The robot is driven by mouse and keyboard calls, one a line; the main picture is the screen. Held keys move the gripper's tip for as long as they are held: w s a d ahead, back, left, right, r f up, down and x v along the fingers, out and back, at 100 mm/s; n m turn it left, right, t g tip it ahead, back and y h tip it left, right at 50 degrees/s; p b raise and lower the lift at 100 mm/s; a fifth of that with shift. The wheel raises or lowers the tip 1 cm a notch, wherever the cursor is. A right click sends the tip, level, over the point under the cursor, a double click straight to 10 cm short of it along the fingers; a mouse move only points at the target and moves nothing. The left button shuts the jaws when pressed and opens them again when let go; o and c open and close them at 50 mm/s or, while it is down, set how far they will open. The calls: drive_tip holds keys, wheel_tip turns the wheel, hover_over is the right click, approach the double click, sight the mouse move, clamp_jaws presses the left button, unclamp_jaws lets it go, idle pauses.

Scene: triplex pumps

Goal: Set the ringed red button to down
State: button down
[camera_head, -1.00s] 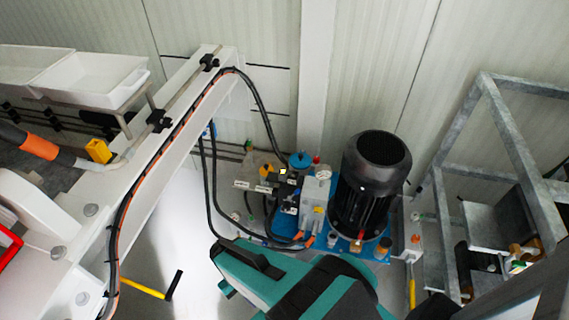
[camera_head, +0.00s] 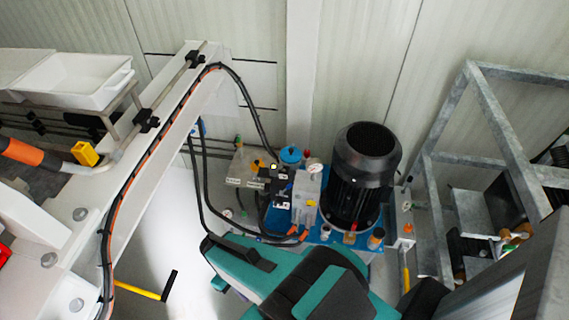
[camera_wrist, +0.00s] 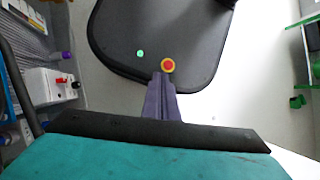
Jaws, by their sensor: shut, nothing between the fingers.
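The red button with a yellow ring (camera_wrist: 168,65) is in the wrist view, near the lower edge of a dark rounded panel (camera_wrist: 155,28). A small green button (camera_wrist: 140,53) is to its left. My gripper (camera_wrist: 161,76) is shut and empty, with its purple-grey fingers pointing up the picture. In the wrist view the fingertips appear just below and slightly left of the red button. I cannot tell whether they touch it or how far down the button is. In the head view, I cannot make out the button or the fingertips.
A black motor (camera_head: 363,175) stands on a blue base by the wall, with hoses and valves beside it. A grey metal frame (camera_head: 500,130) is at the right. A white beam (camera_head: 160,150) with cables runs along the left. Pale floor (camera_wrist: 245,75) shows right of the panel.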

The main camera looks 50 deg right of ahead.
drive_tip(key=w+d+r+n+t+y, duration=0.1)
drive_tip(key=w+d+r+n, duration=0.3)
drive_tip(key=w, duration=0.6)
drive_tip(key=w+d+r+n+t+y, duration=0.1)
drive_tip(key=w+d+n+t+y, duration=0.15)
drive_tip(key=w+d, duration=0.45)
drive_tip(key=w+d+r+t, duration=0.1)
drive_tip(key=w+d+r, duration=0.2)
drive_tip(key=d, duration=0.5)
drive_tip(key=w+d+r+t+b, duration=0.1)
drive_tip(key=w+d+r, duration=0.2)
drive_tip(key=d+r, duration=0.3)
drive_tip(key=w+d+r+m+t+h, duration=0.1)
drive_tip(key=w+d+r, duration=0.3)
drive_tip(key=d, duration=0.6)
drive_tip(key=shift+d+r+t, duration=0.15)
drive_tip(key=shift+r+t, duration=0.2)
wheel_tip(320, 180, up, 7)
drive_tip(key=m+t+h, duration=0.1)
drive_tip(key=m, duration=0.1)
hover_over(285, 160)
drive_tip(key=s, duration=0.4)
drive_tip(key=shift+a+r+b, duration=0.1)
drive_tip(key=shift+a+b, duration=0.1)
drive_tip(key=shift+b, duration=0.2)
